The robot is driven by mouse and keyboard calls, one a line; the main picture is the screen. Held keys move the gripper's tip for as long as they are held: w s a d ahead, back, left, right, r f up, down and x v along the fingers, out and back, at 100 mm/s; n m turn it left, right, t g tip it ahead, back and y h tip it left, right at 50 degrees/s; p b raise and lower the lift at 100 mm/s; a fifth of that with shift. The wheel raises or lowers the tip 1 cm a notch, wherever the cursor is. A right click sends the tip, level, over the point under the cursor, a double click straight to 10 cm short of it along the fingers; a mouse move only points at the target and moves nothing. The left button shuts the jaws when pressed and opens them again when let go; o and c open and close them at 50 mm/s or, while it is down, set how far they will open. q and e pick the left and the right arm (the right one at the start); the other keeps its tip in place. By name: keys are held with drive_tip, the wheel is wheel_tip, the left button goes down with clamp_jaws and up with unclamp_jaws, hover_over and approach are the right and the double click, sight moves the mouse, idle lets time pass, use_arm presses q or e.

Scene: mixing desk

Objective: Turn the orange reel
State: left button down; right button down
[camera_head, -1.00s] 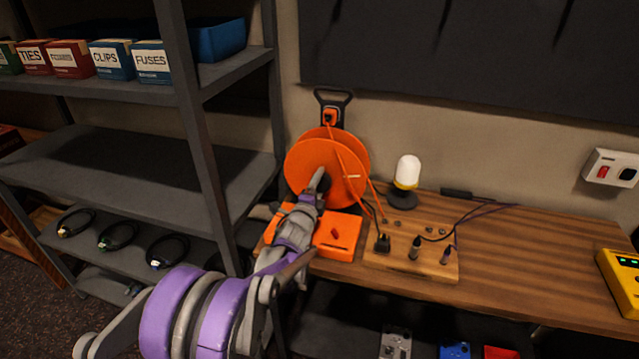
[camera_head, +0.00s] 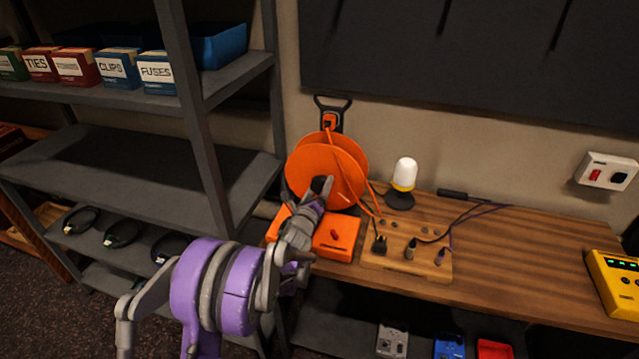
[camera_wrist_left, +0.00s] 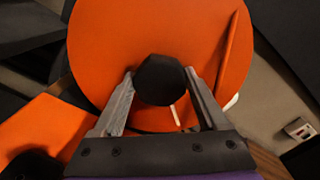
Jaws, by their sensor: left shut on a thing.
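The orange reel (camera_head: 326,161) stands upright on an orange base (camera_head: 338,236) at the left end of the wooden desk. In the left wrist view the reel (camera_wrist_left: 150,35) fills most of the picture, with a black knob (camera_wrist_left: 161,80) in front of its face. My left gripper (camera_head: 318,192) is at the front of the reel. In the wrist view its two fingers (camera_wrist_left: 161,88) are shut on the knob, one on each side. The knob is partly hidden by the gripper in the head view. My right gripper is not in view.
A wooden board (camera_head: 428,262) with plugs and a white lamp (camera_head: 404,175) stand right of the reel. A yellow device (camera_head: 615,283) is at the far right. A grey shelf unit (camera_head: 222,150) stands close on the left. The desk's right middle is clear.

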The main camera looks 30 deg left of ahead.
use_arm(q)
drive_tip(key=shift+r+m+p, duration=0.1)
drive_tip(key=shift+m+p, duration=0.4)
drive_tip(key=shift+m, duration=0.5)
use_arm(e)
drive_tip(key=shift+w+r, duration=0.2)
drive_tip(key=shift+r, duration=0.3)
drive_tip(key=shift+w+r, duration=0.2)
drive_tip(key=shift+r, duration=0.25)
use_arm(q)
unclamp_jaws()
drive_tip(key=b+v, duration=0.1)
drive_tip(key=v, duration=0.9)
drive_tip(key=shift+s, duration=0.4)
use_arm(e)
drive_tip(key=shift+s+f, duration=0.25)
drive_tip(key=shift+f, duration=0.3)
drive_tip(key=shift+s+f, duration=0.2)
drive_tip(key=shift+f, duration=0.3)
